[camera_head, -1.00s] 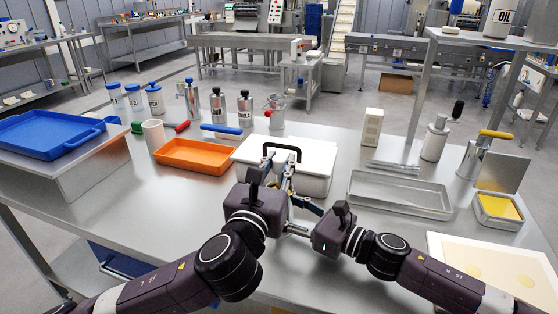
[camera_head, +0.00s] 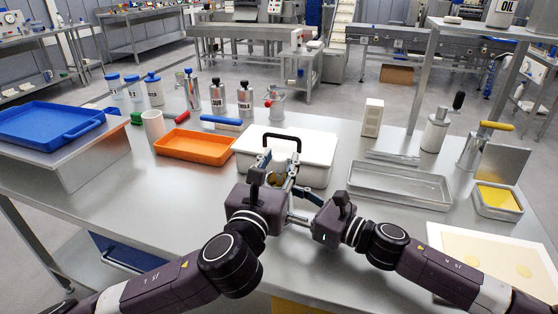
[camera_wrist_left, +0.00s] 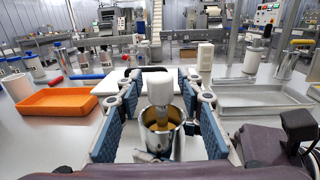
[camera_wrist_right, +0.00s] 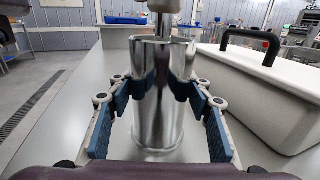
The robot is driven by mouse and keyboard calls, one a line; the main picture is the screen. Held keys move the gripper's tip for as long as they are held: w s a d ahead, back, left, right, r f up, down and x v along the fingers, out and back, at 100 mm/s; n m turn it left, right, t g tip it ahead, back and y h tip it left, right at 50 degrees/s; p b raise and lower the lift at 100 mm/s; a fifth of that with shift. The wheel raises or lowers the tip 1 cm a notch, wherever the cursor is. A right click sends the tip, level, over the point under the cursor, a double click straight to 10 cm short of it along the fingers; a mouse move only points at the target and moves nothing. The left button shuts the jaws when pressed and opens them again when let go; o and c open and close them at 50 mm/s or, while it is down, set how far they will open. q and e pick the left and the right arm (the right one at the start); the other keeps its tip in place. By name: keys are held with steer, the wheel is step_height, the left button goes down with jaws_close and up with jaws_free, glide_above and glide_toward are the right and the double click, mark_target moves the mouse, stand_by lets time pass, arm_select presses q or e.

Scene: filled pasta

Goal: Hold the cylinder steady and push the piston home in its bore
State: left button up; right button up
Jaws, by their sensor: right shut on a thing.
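The metal cylinder (camera_wrist_right: 158,105) stands upright in the right wrist view. My right gripper (camera_wrist_right: 160,85) is shut on its upper wall, a blue pad on each side. In the left wrist view I look down into the cylinder's open top (camera_wrist_left: 161,135), where something yellowish shows. The piston (camera_wrist_left: 160,88), with a pale upper part, stands over the bore and its lower end reaches the mouth; how deep it sits I cannot tell. My left gripper (camera_wrist_left: 161,82) is open, its blue pads apart on either side of the piston. In the head view the left gripper (camera_head: 277,165) partly hides both.
A white lidded box (camera_head: 310,150) with a black handle stands just behind the grippers. An orange tray (camera_head: 195,145) is to the left, a clear tray (camera_head: 400,185) to the right. A cream board (camera_head: 495,262) lies at front right. The table front left is clear.

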arm_select(q)
steer(key=shift+o, duration=0.4)
steer(key=shift+s, duration=0.1)
steer(key=v, duration=1.1)
steer(key=shift+s, duration=0.4)
steer(key=shift+a, duration=0.15)
arm_select(e)
steer(key=o, duration=1.6)
steer(key=shift+c, duration=0.2)
